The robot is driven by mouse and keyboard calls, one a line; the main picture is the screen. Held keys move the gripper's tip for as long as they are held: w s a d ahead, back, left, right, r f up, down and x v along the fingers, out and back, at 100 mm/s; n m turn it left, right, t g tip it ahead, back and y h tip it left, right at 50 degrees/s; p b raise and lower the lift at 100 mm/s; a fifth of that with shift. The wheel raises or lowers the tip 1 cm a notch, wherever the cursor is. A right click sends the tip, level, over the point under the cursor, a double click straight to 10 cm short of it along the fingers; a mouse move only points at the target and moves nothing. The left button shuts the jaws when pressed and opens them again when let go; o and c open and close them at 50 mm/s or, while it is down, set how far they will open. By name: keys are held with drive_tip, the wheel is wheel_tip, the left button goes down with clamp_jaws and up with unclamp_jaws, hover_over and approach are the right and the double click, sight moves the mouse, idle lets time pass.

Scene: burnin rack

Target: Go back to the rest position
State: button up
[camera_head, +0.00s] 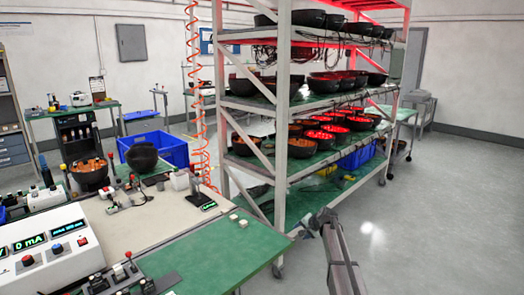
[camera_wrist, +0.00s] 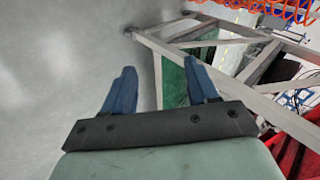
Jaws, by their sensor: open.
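My gripper (camera_wrist: 162,76) shows in the wrist view with its two blue fingers spread apart and nothing between them. In the head view my gripper (camera_head: 316,220) is small and dark, in front of the rack's lower right part. It is clear of the bench, over the grey floor. The metal rack (camera_head: 281,120) holds several dark bowls lit red on its shelves. The rack's frame (camera_wrist: 215,42) also shows in the wrist view, right of the fingers. I cannot tell from the wrist view how far it is from them.
A bench (camera_head: 238,254) with a green front edge stands at the left, bearing a meter box (camera_head: 50,255), an orange-filled bowl (camera_head: 90,172) and a dark round bowl (camera_head: 141,157). A blue crate (camera_head: 178,150) stands behind. An orange coiled hose (camera_head: 198,100) hangs beside the rack. Floor (camera_head: 440,220) at right is clear.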

drive_tip(key=s+a+f+n+g+h, duration=0.1)
drive_tip(key=s+f+n+g, duration=0.15)
drive_tip(key=s+f, duration=1.3)
drive_tip(key=s+a+f+n+g+h, duration=0.15)
drive_tip(key=s+f+g, duration=0.25)
drive_tip(key=s+f, duration=1.2)
drive_tip(key=s+f+n+g+h, duration=0.1)
drive_tip(key=s+n+g, duration=0.1)
drive_tip(key=s, duration=1.9)
drive_tip(key=s+d+f+n+g+h, duration=0.1)
drive_tip(key=s+g, duration=0.4)
drive_tip(key=s, duration=1.7)
drive_tip(key=shift+s+d+f+n, duration=0.2)
drive_tip(key=shift+f+n, duration=0.2)
drive_tip(key=shift+f, duration=0.05)
